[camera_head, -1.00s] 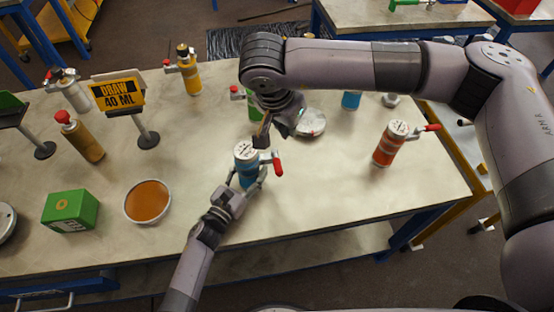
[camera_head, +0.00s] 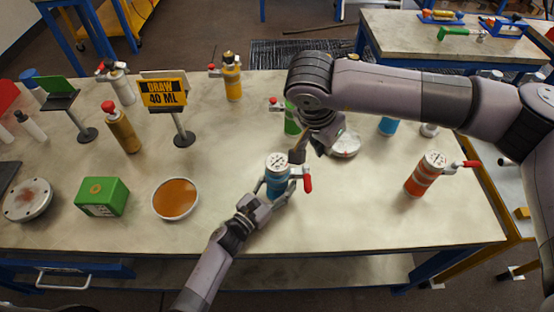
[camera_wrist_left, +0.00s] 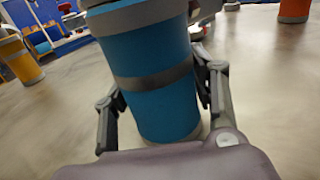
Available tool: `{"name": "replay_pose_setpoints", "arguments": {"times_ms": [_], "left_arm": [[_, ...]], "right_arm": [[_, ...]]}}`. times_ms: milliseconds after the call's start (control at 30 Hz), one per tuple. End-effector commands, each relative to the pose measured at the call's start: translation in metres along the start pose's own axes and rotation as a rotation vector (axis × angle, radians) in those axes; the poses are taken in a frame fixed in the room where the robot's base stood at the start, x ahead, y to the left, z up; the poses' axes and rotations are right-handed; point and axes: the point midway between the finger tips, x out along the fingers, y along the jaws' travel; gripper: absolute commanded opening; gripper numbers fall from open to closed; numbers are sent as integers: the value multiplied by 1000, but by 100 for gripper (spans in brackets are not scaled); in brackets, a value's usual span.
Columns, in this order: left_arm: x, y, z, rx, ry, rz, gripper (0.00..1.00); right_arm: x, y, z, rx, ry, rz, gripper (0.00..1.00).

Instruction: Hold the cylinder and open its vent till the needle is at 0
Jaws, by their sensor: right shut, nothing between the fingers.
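A blue cylinder (camera_head: 277,187) with a white round gauge (camera_head: 277,161) on top and a red-handled vent lever (camera_head: 307,182) at its right stands on the table, roughly upright. The gauge needle is too small to read. My left gripper (camera_head: 276,191) is shut around its body, one finger on each side. The left wrist view shows the blue body (camera_wrist_left: 155,90) with its grey band between the two fingers; its top is cut off there. My right gripper (camera_head: 297,156) is shut and empty, pointing down just right of the gauge. I cannot tell whether it touches the cylinder.
A green cylinder (camera_head: 291,122) and a grey disc (camera_head: 345,144) stand close behind my right gripper. An orange cylinder (camera_head: 421,181) is at the right. An amber dish (camera_head: 175,198), a green box (camera_head: 102,197) and a "DRAW 40 ML" sign (camera_head: 163,93) are at the left.

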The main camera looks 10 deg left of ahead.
Motion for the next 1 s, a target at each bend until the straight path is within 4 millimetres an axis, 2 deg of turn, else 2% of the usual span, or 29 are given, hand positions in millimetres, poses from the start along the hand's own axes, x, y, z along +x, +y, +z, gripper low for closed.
{"name": "replay_pose_setpoints", "arguments": {"times_ms": [300,667,767,1000], "left_arm": [[0,0,0,0,0,0,76],[-4,0,-1,1,1,1,76],[-16,1,-2,1,3,1,76],[-66,0,-1,1,4,1,76]], "right_arm": [[0,0,0,0,0,0,0],[0,0,0,0,0,0,0],[0,0,0,0,0,0,0],[0,0,0,0,0,0,0]]}}
